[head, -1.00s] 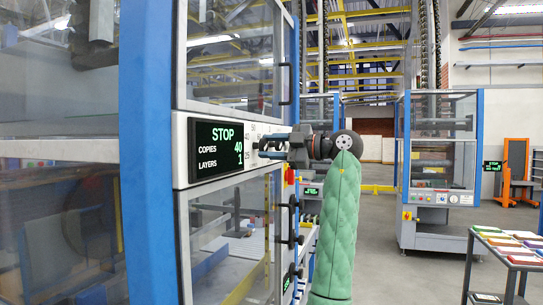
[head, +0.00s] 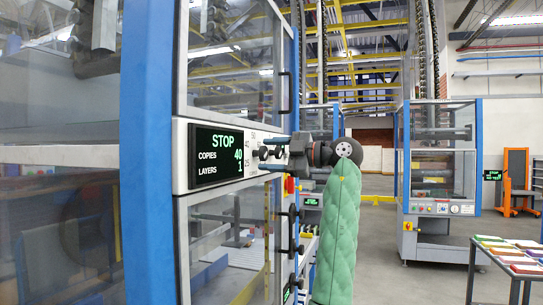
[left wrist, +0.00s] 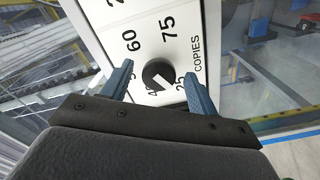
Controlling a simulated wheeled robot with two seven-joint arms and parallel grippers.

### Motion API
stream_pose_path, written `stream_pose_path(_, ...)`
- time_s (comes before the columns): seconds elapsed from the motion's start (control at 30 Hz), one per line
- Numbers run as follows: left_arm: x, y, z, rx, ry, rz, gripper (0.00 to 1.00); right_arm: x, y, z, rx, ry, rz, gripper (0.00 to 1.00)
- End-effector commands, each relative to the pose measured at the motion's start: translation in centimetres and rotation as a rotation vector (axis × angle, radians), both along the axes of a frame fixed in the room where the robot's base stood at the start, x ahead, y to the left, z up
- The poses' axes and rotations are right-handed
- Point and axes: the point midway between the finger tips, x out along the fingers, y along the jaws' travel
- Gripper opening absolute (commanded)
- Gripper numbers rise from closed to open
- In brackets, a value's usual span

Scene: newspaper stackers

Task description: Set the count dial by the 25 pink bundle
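The count dial is a black knob with a white pointer bar (left wrist: 158,76) on a white panel marked COPIES, with 25, 40, 60 and 75 legible around it. The pointer lies toward the 40. My left gripper (left wrist: 156,70) is open, its blue fingers apart on either side of the knob. In the head view my left gripper (head: 274,141) is at the panel beside two dark knobs. The machine display (head: 217,156) reads STOP, COPIES 40, LAYERS 1. My right gripper is not in view. I cannot single out a pink bundle.
A table (head: 471,270) at the lower right carries several flat coloured stacks. A blue-framed machine (head: 440,215) and an orange stand (head: 514,175) are farther back. Door handles (head: 292,232) stick out below the panel. The floor between the machines is clear.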

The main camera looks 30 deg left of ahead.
Motion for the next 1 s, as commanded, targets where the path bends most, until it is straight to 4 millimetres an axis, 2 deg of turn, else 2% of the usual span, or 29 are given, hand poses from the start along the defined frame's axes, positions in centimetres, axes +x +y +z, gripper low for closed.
stream_pose_path(0.37,0.2,-0.6,0.0,0.001,0.001,0.0,0.59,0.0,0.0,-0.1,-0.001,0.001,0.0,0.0)
stream_pose_path(0.57,0.7,-2.8,-0.1,0.0,0.001,-0.002,0.59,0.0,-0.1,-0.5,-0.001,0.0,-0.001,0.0)
stream_pose_path(0.8,1.6,-6.3,-0.1,0.0,0.001,-0.002,0.59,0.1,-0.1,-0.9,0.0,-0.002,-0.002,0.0)
stream_pose_path(1.0,1.9,-7.6,0.0,0.0,0.0,0.0,0.59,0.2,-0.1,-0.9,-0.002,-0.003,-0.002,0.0)
